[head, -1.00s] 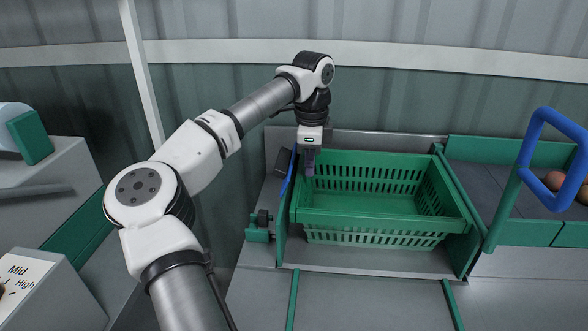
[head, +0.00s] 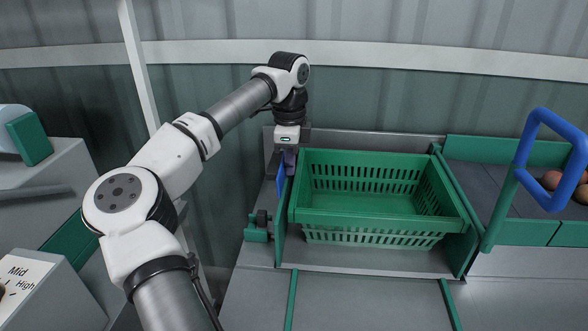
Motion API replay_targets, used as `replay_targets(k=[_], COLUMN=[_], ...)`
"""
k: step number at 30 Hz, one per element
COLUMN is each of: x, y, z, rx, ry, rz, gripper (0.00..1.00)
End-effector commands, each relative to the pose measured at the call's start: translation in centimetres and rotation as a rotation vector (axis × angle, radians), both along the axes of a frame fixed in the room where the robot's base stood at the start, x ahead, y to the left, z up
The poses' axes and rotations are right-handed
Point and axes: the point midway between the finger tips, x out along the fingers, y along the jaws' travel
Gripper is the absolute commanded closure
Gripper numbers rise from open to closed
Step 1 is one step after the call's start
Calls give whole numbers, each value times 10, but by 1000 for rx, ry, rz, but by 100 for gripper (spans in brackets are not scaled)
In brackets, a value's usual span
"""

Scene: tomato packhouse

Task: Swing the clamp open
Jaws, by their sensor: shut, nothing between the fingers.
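The clamp shows as a blue plate (head: 281,171) at the left side of the green crate (head: 385,221). It stands at the crate's left edge, and its hinge is hard to make out. My gripper (head: 290,166) points down, shut and empty, at the crate's back left corner. Its dark fingers are right beside the blue plate and seem to touch it, though contact cannot be told for sure. Part of the clamp behind the fingers is hidden.
The crate is empty and sits between green side guides. A small green and black fitting (head: 257,228) is left of the crate. A blue loop handle (head: 523,165) stands at right, before a tray with several tomatoes (head: 551,180). The bench in front is clear.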

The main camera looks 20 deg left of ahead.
Motion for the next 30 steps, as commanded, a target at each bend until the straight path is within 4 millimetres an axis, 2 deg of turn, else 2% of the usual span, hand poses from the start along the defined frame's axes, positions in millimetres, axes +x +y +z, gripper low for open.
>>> replay_targets(k=[1,2,8,21,30], x=[-2,-3,-3,0,2], y=[11,13,15,3,-8], z=[0,0,7,61,91], rx=[12,13,15,18,12], ry=[3,4,4,3,2], rz=[17,19,24,22,15], gripper=[100,100,100,100,100])
